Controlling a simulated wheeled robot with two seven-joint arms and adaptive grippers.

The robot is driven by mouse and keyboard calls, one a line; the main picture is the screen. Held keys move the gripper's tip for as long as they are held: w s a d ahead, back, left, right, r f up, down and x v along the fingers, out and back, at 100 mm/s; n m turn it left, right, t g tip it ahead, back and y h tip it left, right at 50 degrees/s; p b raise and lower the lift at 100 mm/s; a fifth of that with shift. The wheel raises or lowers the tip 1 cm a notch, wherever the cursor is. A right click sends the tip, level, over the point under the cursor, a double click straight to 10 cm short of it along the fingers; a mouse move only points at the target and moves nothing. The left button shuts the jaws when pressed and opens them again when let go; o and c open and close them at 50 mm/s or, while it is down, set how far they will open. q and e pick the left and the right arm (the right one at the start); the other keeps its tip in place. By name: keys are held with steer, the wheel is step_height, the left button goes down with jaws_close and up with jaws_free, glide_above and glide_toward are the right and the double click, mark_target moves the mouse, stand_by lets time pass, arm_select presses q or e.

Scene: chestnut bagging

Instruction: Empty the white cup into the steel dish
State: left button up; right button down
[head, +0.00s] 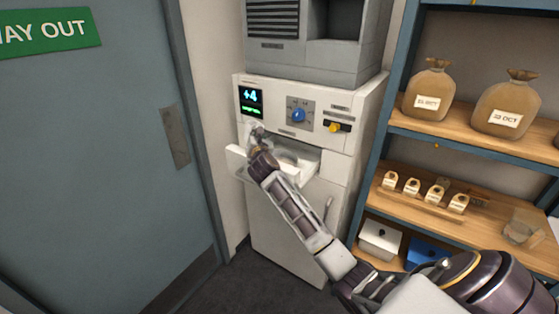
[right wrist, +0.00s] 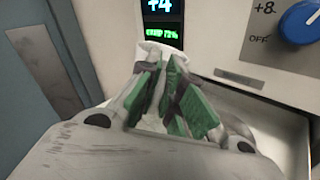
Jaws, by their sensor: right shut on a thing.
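My right gripper (head: 258,138) reaches the front of a pale machine, above its pulled-out white drawer (head: 237,160). In the right wrist view the green-padded fingers of my right gripper (right wrist: 168,85) are closed on a white thing that looks like the white cup (right wrist: 158,48). Its rim shows beyond the fingertips; the rest is hidden by the fingers. Its contents and exact tilt cannot be told. I cannot make out the steel dish in either view. My left gripper is not in view.
The machine (head: 290,215) has a display, a blue knob (head: 298,115) and a yellow-handled control (head: 340,127). A shelf unit at right holds tied sacks (head: 428,92), several small tagged items (head: 437,192), a clear container (head: 522,230), and white (head: 381,238) and blue boxes. A grey-blue door (head: 90,160) stands left.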

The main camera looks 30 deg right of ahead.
steer(key=shift+s+d+f+m, duration=0.2)
steer(key=shift+d+m, duration=0.4)
steer(key=shift+m, duration=0.45)
steer(key=shift+s+d+f+m, duration=0.1)
steer(key=shift+s+d+m, duration=0.2)
steer(key=shift+d+m, duration=0.5)
steer(key=shift+s+d+f+m, duration=0.1)
steer(key=shift+s+d+m, duration=0.2)
steer(key=shift+m, duration=0.95)
steer(key=shift+d+m, duration=0.1)
steer(key=shift+m, duration=0.2)
steer(key=shift+d+f+m, duration=0.1)
steer(key=shift+f+m, duration=0.15)
steer(key=shift+m, duration=0.15)
steer(key=shift+f+m, duration=0.2)
steer(key=shift+m, duration=0.2)
steer(key=shift+d, duration=0.1)
steer(key=shift+s+d+r+m, duration=0.2)
steer(key=shift+d+m, duration=0.1)
steer(key=shift+m, duration=0.7)
steer(key=shift+s+d+r+m, duration=0.1)
steer(key=shift+s+d+m, duration=0.2)
steer(key=shift+d+m, duration=0.4)
